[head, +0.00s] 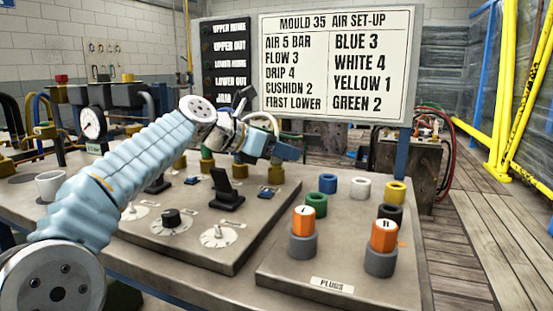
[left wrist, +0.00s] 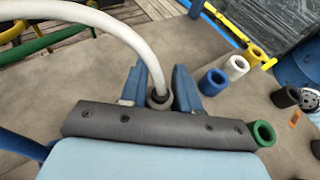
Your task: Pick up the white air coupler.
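The white air coupler, a dark grey collar (left wrist: 158,100) on the end of a white hose (left wrist: 112,18), sits between the blue fingers of my left gripper (left wrist: 159,75) in the left wrist view. The collar fills the gap and the fingers appear shut on it. In the head view my left gripper (head: 284,153) is over the back of the control panel, and the white hose (head: 266,121) arcs up beside it. The coupler itself is hidden there by the gripper. My right gripper is not in view.
A plug board (head: 333,285) at right bears several coloured plugs, including a white one (head: 360,188) and orange-topped ones (head: 303,220). A black lever (head: 227,190) stands on the control panel (head: 190,250) below my gripper. A sign board (head: 335,107) stands behind. A white cup (head: 50,185) is at left.

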